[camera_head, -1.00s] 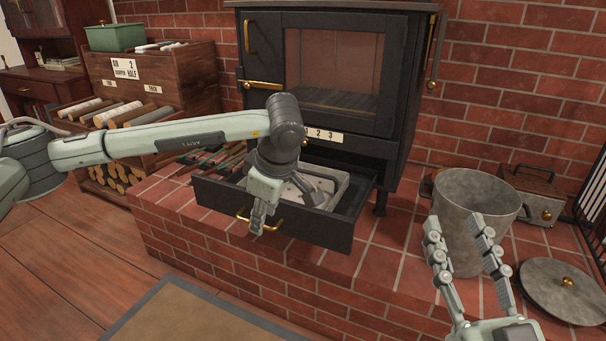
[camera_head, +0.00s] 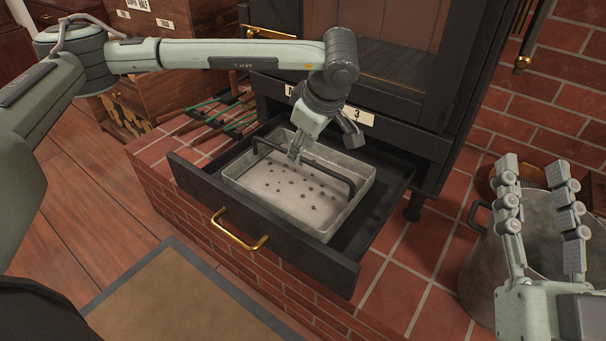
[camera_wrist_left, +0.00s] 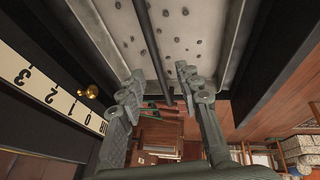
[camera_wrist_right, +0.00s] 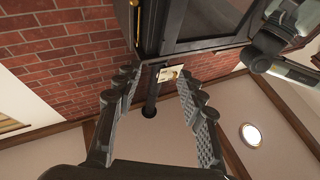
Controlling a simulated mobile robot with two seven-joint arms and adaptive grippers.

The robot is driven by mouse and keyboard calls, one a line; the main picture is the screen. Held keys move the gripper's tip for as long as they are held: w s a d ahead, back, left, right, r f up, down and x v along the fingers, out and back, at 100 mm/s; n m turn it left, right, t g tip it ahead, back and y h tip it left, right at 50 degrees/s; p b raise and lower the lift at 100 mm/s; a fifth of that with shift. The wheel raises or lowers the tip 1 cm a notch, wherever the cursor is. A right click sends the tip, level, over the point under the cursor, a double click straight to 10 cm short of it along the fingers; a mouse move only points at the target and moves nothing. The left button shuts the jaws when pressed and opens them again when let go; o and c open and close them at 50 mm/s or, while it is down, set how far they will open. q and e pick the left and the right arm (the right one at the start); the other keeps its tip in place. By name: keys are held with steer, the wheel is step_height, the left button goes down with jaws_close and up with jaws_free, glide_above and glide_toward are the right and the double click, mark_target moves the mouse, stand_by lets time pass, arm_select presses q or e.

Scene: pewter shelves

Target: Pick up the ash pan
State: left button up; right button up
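The ash pan (camera_head: 285,195) is a pale grey metal tray with dark spots on its floor. It sits inside the pulled-out black drawer (camera_head: 270,250) under the stove. A black bar handle (camera_head: 325,172) spans the pan; the bar also shows in the left wrist view (camera_wrist_left: 152,55). My left gripper (camera_head: 297,152) is over the pan at the handle. In the left wrist view its fingers (camera_wrist_left: 160,85) are apart, with the bar appearing between them; contact cannot be told. My right gripper (camera_head: 540,180) is open and empty at the right, away from the pan.
A grey metal pot (camera_head: 490,265) stands on the brick hearth (camera_head: 425,265) at the right, behind my right gripper. The black stove (camera_head: 400,60) rises above the drawer. Green-handled tools (camera_head: 215,118) lie left of the drawer. A brown mat (camera_head: 175,300) lies on the floor.

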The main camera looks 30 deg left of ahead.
arm_select(q)
steer(key=x, duration=0.5)
steer(key=shift+w+f+b, duration=0.2)
steer(key=shift+f+b, duration=0.1)
steer(key=shift+f, duration=0.05)
jaws_close()
steer(key=shift+w+r, duration=0.1)
